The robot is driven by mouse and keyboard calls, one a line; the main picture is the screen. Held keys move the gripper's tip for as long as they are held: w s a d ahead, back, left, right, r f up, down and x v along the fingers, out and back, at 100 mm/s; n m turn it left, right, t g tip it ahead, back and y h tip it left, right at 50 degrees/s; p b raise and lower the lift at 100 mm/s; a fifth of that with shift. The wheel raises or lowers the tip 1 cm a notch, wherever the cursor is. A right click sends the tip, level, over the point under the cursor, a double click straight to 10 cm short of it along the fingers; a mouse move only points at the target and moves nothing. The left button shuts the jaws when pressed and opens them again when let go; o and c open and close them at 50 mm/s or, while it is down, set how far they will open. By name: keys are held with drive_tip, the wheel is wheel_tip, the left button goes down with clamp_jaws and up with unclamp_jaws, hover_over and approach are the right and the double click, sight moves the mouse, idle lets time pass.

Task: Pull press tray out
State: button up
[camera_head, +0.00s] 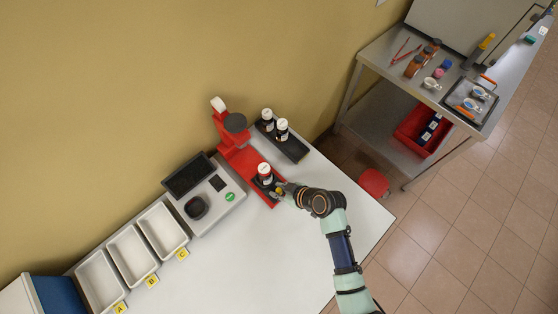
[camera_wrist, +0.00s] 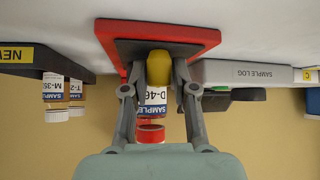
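The red press (camera_head: 229,140) stands on the white table, with a dark round head on its upright. The bottle (camera_wrist: 155,97), labelled D-46, stands behind the handle, partly hidden. My gripper (camera_wrist: 160,68) has its two fingers against both sides of the handle, with no clear gap.
A dark rack (camera_head: 293,150) with two bottles stands right of the press. A scale (camera_head: 220,203) and white trays marked A, B and C (camera_head: 164,229) stand to the left. The table front (camera_head: 250,265) is clear.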

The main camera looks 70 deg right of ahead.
drive_tip(key=shift+s+a, duration=0.1)
drive_tip(key=v, duration=1.2)
idle(0.4)
